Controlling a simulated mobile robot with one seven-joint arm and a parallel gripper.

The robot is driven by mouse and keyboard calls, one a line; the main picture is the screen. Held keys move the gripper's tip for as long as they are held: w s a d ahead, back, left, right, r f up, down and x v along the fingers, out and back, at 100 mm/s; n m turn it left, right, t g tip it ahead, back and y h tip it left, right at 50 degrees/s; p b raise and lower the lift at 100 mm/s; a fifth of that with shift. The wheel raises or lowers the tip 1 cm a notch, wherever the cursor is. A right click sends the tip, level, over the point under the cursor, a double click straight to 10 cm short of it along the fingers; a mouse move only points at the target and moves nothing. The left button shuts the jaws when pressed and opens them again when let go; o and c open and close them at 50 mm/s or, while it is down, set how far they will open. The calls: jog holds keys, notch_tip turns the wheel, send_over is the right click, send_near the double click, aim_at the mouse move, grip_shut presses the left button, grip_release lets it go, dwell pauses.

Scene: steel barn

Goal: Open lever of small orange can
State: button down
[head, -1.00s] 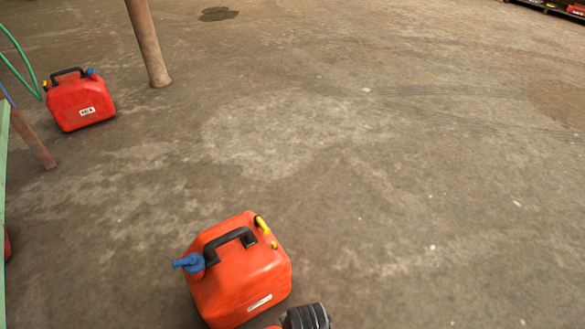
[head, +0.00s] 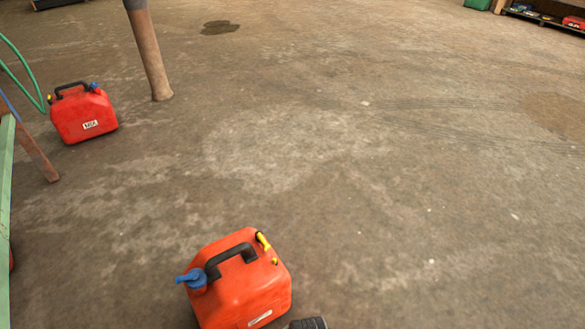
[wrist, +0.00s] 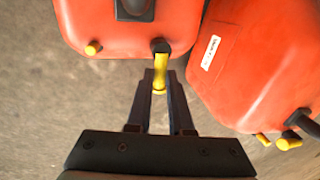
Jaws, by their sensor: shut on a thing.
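In the wrist view an orange can (wrist: 110,25) fills the top, with a black handle (wrist: 135,8) and a small yellow cap (wrist: 92,48). A yellow lever (wrist: 160,66) with a black base sticks out from its near edge. My gripper (wrist: 160,80) is shut on this lever, one dark finger on each side. The can's upper part is cut off by the frame. In the head view only a dark piece of my arm shows at the bottom edge; the fingers and the held lever are out of sight there.
A second orange can (wrist: 250,60) stands close at right in the wrist view. The head view shows an orange can (head: 240,290) with a blue spout (head: 190,278), and a red can (head: 84,115) near a post (head: 149,55). The floor at right is clear.

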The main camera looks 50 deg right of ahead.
jog(key=shift+f, duration=0.1)
jog(key=c, duration=0.8)
grip_release()
jog(key=r+p, duration=0.2)
jog(key=r, duration=0.2)
jog(key=s+r+p, duration=0.1)
jog(key=r+p, duration=0.2)
jog(key=r, duration=0.1)
jog(key=s+r+p, duration=0.1)
jog(key=r+p, duration=0.2)
jog(key=r, duration=0.1)
jog(key=shift+s+a+r, duration=0.25)
jog(key=shift+r, duration=0.15)
